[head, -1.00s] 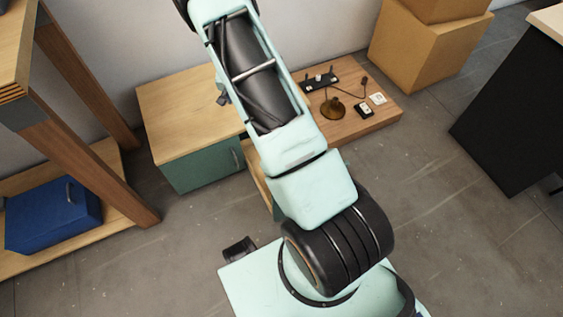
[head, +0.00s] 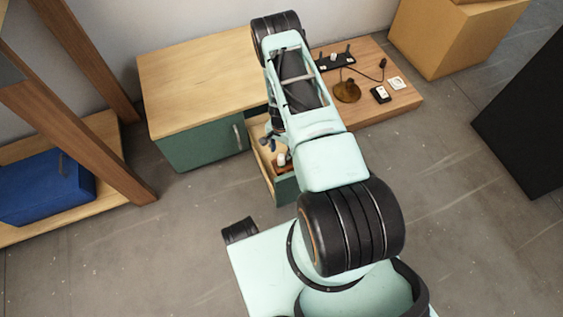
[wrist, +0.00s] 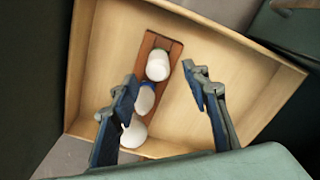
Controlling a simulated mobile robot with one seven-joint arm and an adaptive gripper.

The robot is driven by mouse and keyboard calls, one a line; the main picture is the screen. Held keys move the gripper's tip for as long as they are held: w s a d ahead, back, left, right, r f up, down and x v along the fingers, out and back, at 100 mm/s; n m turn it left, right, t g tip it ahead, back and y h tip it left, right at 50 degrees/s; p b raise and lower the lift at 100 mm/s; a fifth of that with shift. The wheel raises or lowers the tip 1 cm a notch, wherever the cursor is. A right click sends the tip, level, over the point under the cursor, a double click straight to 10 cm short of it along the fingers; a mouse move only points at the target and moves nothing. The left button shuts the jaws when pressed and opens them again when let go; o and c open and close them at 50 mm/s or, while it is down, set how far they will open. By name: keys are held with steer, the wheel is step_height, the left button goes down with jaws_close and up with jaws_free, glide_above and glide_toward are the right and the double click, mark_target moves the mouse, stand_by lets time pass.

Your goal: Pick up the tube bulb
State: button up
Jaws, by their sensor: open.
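In the wrist view, several white bulbs sit in a row on a dark wooden holder (wrist: 174,46) inside an open drawer (wrist: 95,60). I cannot tell for sure which is the tube bulb. My gripper (wrist: 165,90) is open and empty over the drawer, with its fingers on either side of the row. The left finger partly hides the lower bulbs. In the head view, my gripper (head: 268,143) is at the drawer (head: 264,181).
A green cabinet with a wooden top (head: 195,80) stands left of the drawer. A lamp base (head: 347,92), a black socket piece (head: 380,94) and a white plate (head: 396,83) lie on the low wooden surface to the right. Drawer walls surround the holder.

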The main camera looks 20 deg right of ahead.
mark_target(281, 156)
step_height(281, 156, down, 5)
steer(key=shift+s+f+b, duration=0.15)
steer(key=shift+f+b, duration=0.05)
steer(key=shift+b, duration=1.05)
steer(key=shift+r, duration=0.1)
steer(key=c, duration=1.1)
